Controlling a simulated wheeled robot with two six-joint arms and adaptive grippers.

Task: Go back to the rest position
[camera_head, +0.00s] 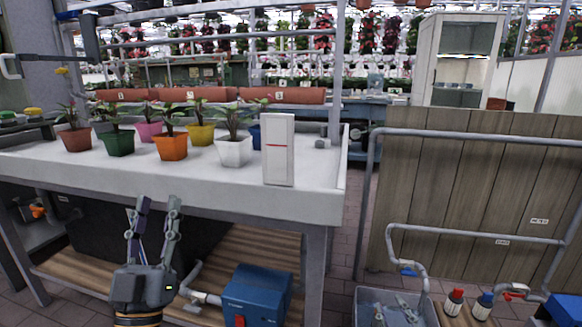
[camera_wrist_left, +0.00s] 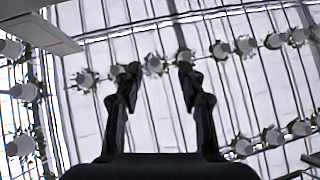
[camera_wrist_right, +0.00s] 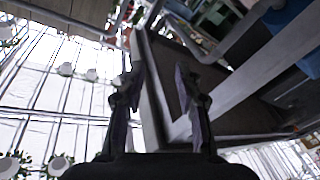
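My left gripper (camera_head: 158,203) is at the bottom left of the head view, in front of the white-topped table (camera_head: 335,190). Its fingers point up, spread apart with nothing between them. In the left wrist view its fingers (camera_wrist_left: 159,75) are open against the ceiling and hanging pots.
Several potted plants, including one in an orange pot (camera_head: 171,147), and a white box (camera_head: 278,150) stand on the table. A grey crate (camera_head: 362,295) and bottles are at the lower right. A wooden panel (camera_head: 470,180) stands behind.

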